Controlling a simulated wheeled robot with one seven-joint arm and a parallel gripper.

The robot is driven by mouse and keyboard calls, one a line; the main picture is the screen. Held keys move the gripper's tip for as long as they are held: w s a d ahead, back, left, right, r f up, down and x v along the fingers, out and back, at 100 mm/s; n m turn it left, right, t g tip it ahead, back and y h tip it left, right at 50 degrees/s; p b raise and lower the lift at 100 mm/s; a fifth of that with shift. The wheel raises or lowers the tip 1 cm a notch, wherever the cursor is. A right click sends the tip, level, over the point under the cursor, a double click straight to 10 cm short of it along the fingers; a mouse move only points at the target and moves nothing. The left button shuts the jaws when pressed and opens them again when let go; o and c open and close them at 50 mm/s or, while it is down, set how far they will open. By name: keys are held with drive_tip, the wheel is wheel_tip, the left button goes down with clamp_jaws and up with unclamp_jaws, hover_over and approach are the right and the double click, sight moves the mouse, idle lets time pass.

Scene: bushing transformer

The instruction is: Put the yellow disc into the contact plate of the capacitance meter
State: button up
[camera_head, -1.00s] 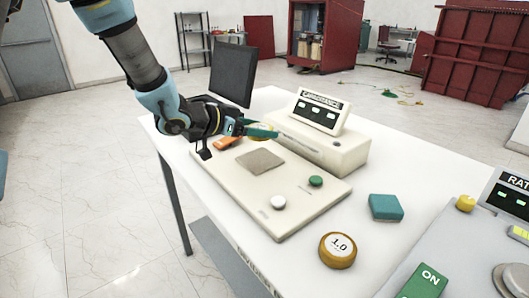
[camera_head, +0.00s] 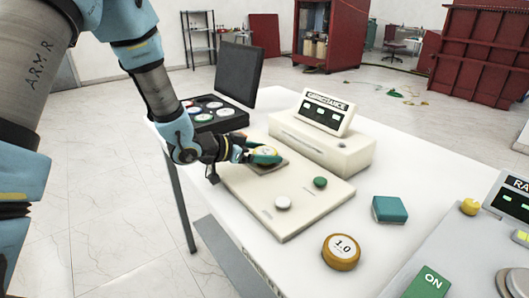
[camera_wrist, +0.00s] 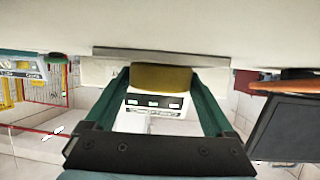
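The yellow disc (camera_head: 267,151) is held between the green fingers of my gripper (camera_head: 262,156). The wrist view shows the disc (camera_wrist: 162,77) edge-on, with a finger against each side. The capacitance meter (camera_head: 322,152) is a cream unit with a labelled display and a flat base. Its grey-brown contact plate (camera_head: 281,166) is directly below the disc and partly hidden by my gripper. The wrist view, which is upside down, shows the plate (camera_wrist: 105,56) close beside the disc's flat side. I cannot tell whether they touch.
A black case (camera_head: 228,120) with several discs stands behind my gripper. A teal block (camera_head: 389,209) and an orange 1.0 disc (camera_head: 340,252) lie to the right on the white table.

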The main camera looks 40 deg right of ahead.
drive_tip(key=shift+o, duration=0.6)
drive_tip(key=shift+r, duration=0.1)
